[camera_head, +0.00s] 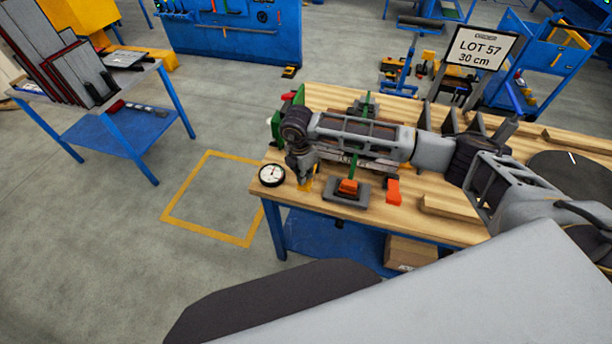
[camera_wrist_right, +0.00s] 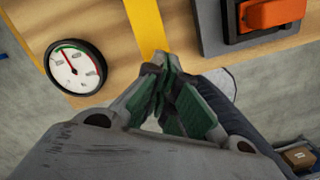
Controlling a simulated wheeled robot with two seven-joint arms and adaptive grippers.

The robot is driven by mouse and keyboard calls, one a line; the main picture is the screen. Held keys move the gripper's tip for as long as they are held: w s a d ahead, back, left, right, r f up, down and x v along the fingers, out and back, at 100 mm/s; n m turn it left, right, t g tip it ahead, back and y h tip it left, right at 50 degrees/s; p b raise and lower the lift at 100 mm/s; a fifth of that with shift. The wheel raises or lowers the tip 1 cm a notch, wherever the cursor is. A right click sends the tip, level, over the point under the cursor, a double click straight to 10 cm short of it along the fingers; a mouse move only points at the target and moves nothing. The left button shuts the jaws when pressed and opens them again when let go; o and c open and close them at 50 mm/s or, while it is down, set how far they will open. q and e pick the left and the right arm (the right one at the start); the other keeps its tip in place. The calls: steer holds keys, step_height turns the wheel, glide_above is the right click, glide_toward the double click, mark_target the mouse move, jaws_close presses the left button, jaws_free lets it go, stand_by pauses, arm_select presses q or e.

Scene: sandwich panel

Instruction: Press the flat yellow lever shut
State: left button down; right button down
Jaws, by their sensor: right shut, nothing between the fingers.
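The flat yellow lever (camera_wrist_right: 146,25) shows in the right wrist view as a yellow strip running down from the top edge to the fingertips. In the head view only a small yellow piece (camera_head: 305,186) shows at the bench's front edge, below my right gripper (camera_head: 301,174); my arm hides the rest. In the wrist view my right gripper (camera_wrist_right: 160,92) is shut and empty, its green-padded fingertips over the lever's near end. I cannot tell whether they touch it, or how far the lever is tilted. My left gripper is not in view.
A round dial gauge (camera_head: 271,174) sits left of the lever on the wooden bench (camera_head: 440,188). An orange switch on a grey base (camera_head: 348,197) stands to the right, with a red-orange block (camera_head: 393,191) beyond it. A sign (camera_head: 477,49) reads LOT 57, 30 cm.

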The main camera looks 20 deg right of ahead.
mark_target(298, 185)
steer(key=shift+a, duration=0.1)
steer(key=shift+s+a+r, duration=0.25)
steer(key=shift+s+a, duration=0.05)
steer(key=shift+a, duration=0.4)
steer(key=shift+s+a+r, duration=0.2)
steer(key=shift+s+a, duration=0.1)
steer(key=shift+a, duration=0.35)
steer(key=shift+r, duration=0.1)
step_height(298, 185, up, 12)
steer(key=a, duration=0.1)
steer(key=shift+s, duration=0.25)
steer(key=shift+a+f, duration=0.1)
steer(key=shift+f, duration=0.1)
